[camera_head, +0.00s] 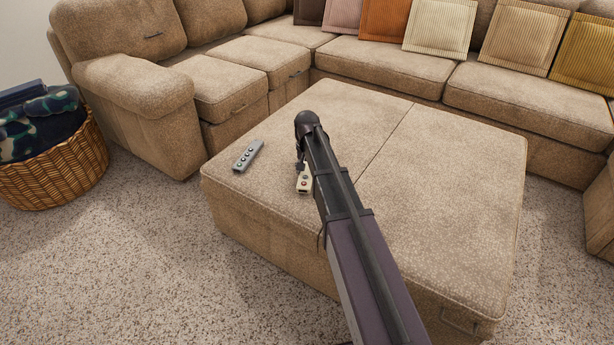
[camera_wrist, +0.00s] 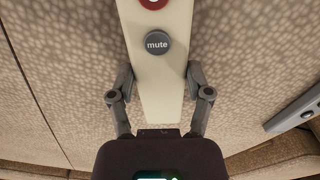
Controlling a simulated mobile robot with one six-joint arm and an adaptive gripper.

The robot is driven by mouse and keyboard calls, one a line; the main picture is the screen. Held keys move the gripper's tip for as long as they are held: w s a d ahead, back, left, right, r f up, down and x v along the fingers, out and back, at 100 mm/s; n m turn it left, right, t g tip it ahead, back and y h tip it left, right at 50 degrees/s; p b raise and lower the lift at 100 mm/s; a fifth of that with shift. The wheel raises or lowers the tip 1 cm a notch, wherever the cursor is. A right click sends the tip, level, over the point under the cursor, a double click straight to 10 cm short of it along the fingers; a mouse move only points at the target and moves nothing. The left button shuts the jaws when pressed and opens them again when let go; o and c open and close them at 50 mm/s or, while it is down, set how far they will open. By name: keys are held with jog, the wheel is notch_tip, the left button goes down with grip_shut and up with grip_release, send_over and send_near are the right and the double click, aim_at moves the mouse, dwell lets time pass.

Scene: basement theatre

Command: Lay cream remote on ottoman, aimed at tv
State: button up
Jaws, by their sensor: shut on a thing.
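The cream remote (camera_head: 304,183) is at my gripper, over the left part of the tan ottoman (camera_head: 430,190). In the wrist view the cream remote (camera_wrist: 155,85) runs lengthwise between the two fingers, showing a grey "mute" button and part of a red button. My gripper (camera_wrist: 160,88) is shut on it, one finger on each side. My gripper (camera_head: 302,165) is partly hidden by my arm in the head view. I cannot tell whether the remote touches the ottoman top. No tv is in view.
A grey remote (camera_head: 247,155) lies on the ottoman to the left; its edge also shows in the wrist view (camera_wrist: 296,112). A sectional sofa (camera_head: 385,68) with several cushions wraps behind. A wicker basket (camera_head: 55,170) stands on the carpet at left. The ottoman's right half is clear.

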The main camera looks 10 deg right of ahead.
aim_at(307, 171)
jog(key=shift+f, duration=0.4)
jog(key=shift+f+b, duration=0.1)
jog(key=shift+b, duration=0.2)
jog(key=o, duration=1.2)
notch_tip(307, 171, up, 12)
jog(key=p, duration=1.2)
jog(key=s+n, duration=0.1)
jog(key=s, duration=0.7)
jog(key=s+n, duration=0.1)
jog(key=s, duration=0.7)
jog(key=s+n, duration=0.2)
jog(key=s, duration=0.6)
jog(key=shift+s+d, duration=0.1)
jog(key=shift+s, duration=0.05)
